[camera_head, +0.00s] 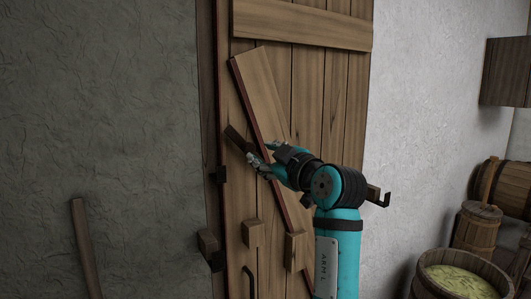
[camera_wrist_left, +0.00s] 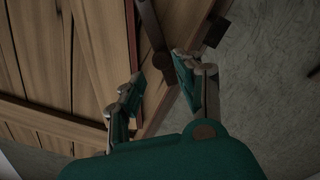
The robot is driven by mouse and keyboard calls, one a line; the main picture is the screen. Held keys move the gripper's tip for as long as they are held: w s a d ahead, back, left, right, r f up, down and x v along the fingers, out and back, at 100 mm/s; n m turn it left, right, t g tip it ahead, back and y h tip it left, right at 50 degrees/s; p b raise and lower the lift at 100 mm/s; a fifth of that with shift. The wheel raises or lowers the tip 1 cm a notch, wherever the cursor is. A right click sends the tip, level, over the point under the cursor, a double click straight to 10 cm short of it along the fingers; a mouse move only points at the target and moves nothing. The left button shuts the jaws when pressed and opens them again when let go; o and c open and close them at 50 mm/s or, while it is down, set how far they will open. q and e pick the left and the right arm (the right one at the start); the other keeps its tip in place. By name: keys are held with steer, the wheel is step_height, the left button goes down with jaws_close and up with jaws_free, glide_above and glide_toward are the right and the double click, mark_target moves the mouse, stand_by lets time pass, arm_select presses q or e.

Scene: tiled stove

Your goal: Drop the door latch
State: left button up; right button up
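A plank door (camera_head: 305,90) fills the middle of the head view. A short dark wooden bar (camera_head: 238,138), apparently the latch, sits tilted at the door's left edge, above the wooden blocks. It also shows in the left wrist view (camera_wrist_left: 150,35), its end reaching toward the space between the fingers. My left gripper (camera_head: 261,155) is beside the bar's lower right end, in front of the diagonal brace. In the left wrist view its fingers (camera_wrist_left: 160,70) are spread apart. I cannot tell whether they touch the bar. My right gripper is out of view.
Wooden blocks (camera_head: 253,233) and a dark handle (camera_head: 249,283) are low on the door. Another block (camera_head: 207,242) is at the left frame. Barrels (camera_head: 478,232) and a tub (camera_head: 459,281) stand at the right.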

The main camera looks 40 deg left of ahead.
mark_target(252, 152)
arm_select(q)
steer(key=m, duration=0.2)
steer(key=m+t+p, duration=0.1)
steer(key=m, duration=0.1)
steer(key=shift+w+d+r, duration=0.1)
steer(key=shift+d, duration=0.1)
steer(key=c, duration=0.4)
steer(key=m, duration=0.1)
steer(key=m+t, duration=0.1)
steer(key=m, duration=0.1)
steer(key=shift+w+d+p, duration=0.1)
steer(key=shift+d+p, duration=0.2)
steer(key=shift+p, duration=0.05)
jaws_close()
steer(key=d+m+t+h+p, duration=0.25)
steer(key=d+m+t, duration=0.3)
steer(key=m, duration=1.15)
steer(key=w+a+p, duration=0.3)
steer(key=a+p, duration=0.1)
steer(key=a, duration=0.5)
steer(key=shift+w+a+r+t, duration=0.2)
steer(key=shift+w+r+t, duration=0.15)
steer(key=shift+r, duration=0.1)
steer(key=shift+y, duration=0.25)
